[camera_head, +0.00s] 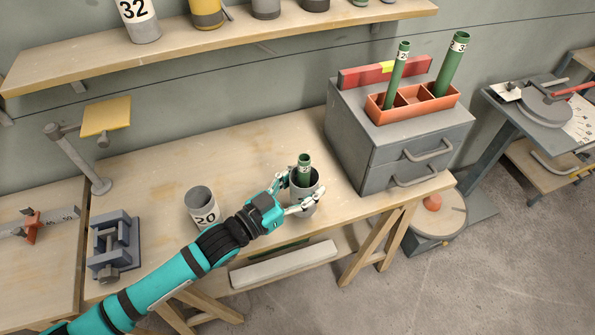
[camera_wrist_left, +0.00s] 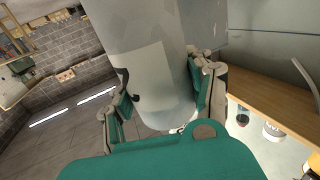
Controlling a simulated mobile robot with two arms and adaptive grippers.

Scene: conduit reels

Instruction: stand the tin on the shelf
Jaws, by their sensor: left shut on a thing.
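A grey tin (camera_head: 317,186) with a green tube (camera_head: 305,161) standing in it is between the fingers of my left gripper (camera_head: 296,194), which is shut on its side. The tin looks upright over the front part of the bench; I cannot tell whether its base touches the wood. In the left wrist view the tin (camera_wrist_left: 155,60) fills the space between the fingers (camera_wrist_left: 165,100), with a pale patch on its side. A second grey tin (camera_head: 202,207), marked 20, stands open on the bench to the left. The wooden shelf (camera_head: 90,68) is on the wall above. My right gripper is out of view.
The shelf carries a tin marked 32 (camera_head: 139,20), a yellow tin (camera_head: 206,13) and other containers; its left end is bare. A grey drawer cabinet (camera_head: 350,140) with an orange tray (camera_head: 420,108) stands right.

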